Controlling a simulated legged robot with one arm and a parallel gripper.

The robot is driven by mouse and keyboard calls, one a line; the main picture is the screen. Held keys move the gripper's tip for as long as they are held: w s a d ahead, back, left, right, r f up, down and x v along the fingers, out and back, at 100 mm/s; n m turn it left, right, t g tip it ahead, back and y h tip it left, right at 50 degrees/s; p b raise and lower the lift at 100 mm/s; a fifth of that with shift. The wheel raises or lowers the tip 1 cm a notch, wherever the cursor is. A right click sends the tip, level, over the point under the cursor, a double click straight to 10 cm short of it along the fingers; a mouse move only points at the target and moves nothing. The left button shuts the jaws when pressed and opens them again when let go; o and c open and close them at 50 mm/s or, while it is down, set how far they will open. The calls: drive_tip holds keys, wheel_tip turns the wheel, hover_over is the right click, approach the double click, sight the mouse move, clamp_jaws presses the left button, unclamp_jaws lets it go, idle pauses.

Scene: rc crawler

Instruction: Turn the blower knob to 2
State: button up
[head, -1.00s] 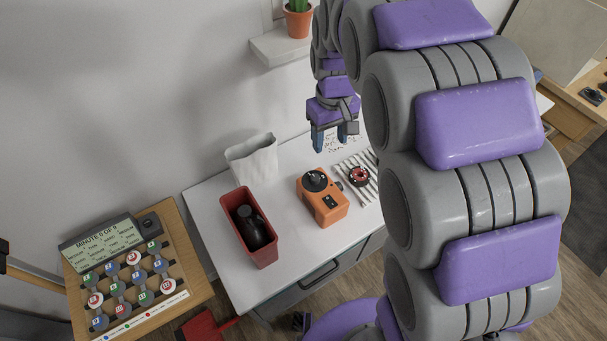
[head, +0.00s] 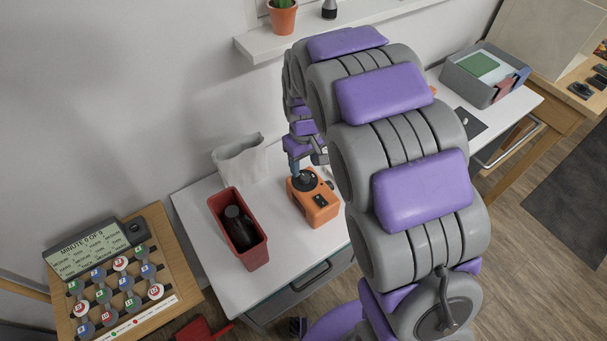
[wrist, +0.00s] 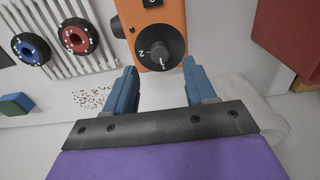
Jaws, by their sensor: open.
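The orange blower box (head: 318,212) stands on the white table. Its round black knob (head: 306,180) is on top, and it also shows in the wrist view (wrist: 166,45) on a dark dial. A white "2" is readable at the dial's left, and a small white mark shows near its lower edge. Which of these the knob points at is unclear. My gripper (head: 297,170) is by the knob at the box's far side. In the wrist view my gripper (wrist: 159,64) is open, with blue fingertips on either side of the knob's lower edge. No contact can be made out.
A red bin (head: 256,254) with a dark object inside and a whitish bag-like container (head: 240,162) stand left of the box. In the wrist view, blue and red round parts (wrist: 31,48) lie on a slatted rack (wrist: 85,15). A shelf (head: 270,44) is above.

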sight(304, 177)
wheel_tip(304, 177, down, 4)
drive_tip(key=shift+d+r+b, duration=0.1)
drive_tip(key=shift+b, duration=0.2)
drive_tip(key=shift+a+f, duration=0.3)
drive_tip(key=shift+f, duration=0.3)
drive_tip(key=shift+d, duration=0.1)
drive_tip(key=shift+c, duration=0.4)
drive_tip(key=shift+d, duration=0.1)
drive_tip(key=shift+c, duration=1.4)
clamp_jaws()
